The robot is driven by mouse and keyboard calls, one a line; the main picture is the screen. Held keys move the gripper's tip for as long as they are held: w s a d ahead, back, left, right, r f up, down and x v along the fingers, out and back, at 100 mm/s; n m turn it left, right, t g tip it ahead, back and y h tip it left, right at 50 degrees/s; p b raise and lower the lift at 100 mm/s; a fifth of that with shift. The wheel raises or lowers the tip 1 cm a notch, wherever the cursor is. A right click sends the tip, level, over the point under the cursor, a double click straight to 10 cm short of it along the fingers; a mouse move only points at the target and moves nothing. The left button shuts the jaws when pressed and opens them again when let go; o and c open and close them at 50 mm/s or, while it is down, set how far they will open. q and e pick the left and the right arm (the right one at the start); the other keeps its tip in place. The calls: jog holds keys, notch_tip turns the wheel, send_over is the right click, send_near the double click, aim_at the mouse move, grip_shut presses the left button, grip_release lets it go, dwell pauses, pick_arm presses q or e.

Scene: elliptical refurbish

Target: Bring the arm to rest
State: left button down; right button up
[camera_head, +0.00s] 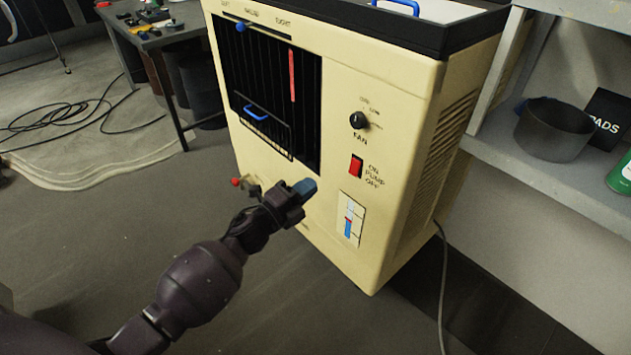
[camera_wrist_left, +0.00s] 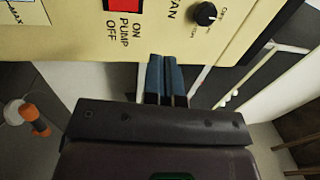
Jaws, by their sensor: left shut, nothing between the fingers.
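My left arm comes in from the lower left in the head view. Its left gripper (camera_head: 305,187) is shut and empty, with the blue fingertips together in front of the lower front face of a cream cooler unit (camera_head: 395,90). In the left wrist view the shut fingers (camera_wrist_left: 166,75) point at the cooler's front panel (camera_wrist_left: 180,25), close to the pump switch and fan knob. I cannot tell whether the tips touch the panel. My right gripper is not in view.
The cooler has a red pump switch (camera_head: 356,166), a fan knob (camera_head: 359,120) and a dark grille (camera_head: 268,90). A shelf at right holds a dark pot (camera_head: 553,130) and a green can (camera_head: 621,176). A table (camera_head: 150,40) stands behind left. Cables (camera_head: 60,115) lie on the floor.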

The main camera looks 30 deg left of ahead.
pick_arm(q)
jog(key=shift+s+a, duration=0.1)
jog(key=shift+s, duration=0.1)
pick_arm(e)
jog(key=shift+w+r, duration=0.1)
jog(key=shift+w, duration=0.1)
